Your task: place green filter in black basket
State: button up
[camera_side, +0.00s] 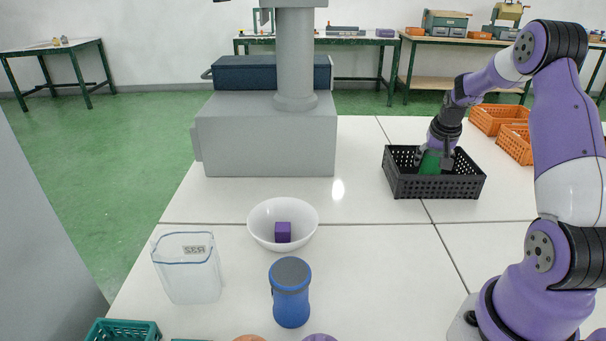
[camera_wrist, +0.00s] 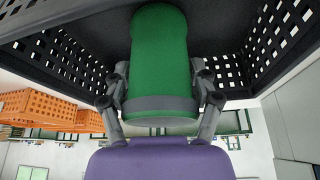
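The green filter (camera_wrist: 160,55) is a green cylinder with a grey band. It stands inside the black basket, a box with perforated walls. In the side view the basket (camera_side: 437,187) is right of centre, and its front wall hides the lower part of the filter (camera_side: 430,163). My gripper (camera_side: 434,158) reaches down into the basket from above. In the wrist view its fingers (camera_wrist: 161,92) lie along both sides of the filter and appear to touch it. I cannot tell whether the filter's base touches the basket floor.
Orange crates (camera_side: 498,118) lie behind and right of the basket. A white bowl (camera_side: 262,228) holding a purple cube (camera_side: 283,232), a clear container (camera_side: 188,270) and a blue canister (camera_side: 290,297) stand toward the front left.

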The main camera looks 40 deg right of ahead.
jog(key=shift+o, duration=1.2)
jog(key=shift+r, duration=0.15)
jog(key=shift+a+r, duration=0.1)
jog(key=shift+r, duration=0.25)
jog(key=v, duration=1.1)
jog(key=w+a+r+n+t+y, duration=0.1)
jog(key=a+r+n, duration=0.15)
jog(key=a, duration=0.55)
jog(key=a+r+n+t, duration=0.1)
jog(key=a+n, duration=0.2)
jog(key=a, duration=0.5)
jog(key=s+a+f+n+t+y, duration=0.1)
jog(key=s+a+n, duration=0.4)
jog(key=a, duration=0.9)
jog(key=shift+s+n+y, duration=0.35)
jog(key=shift+s+y, duration=0.4)
jog(key=shift+y, duration=0.15)
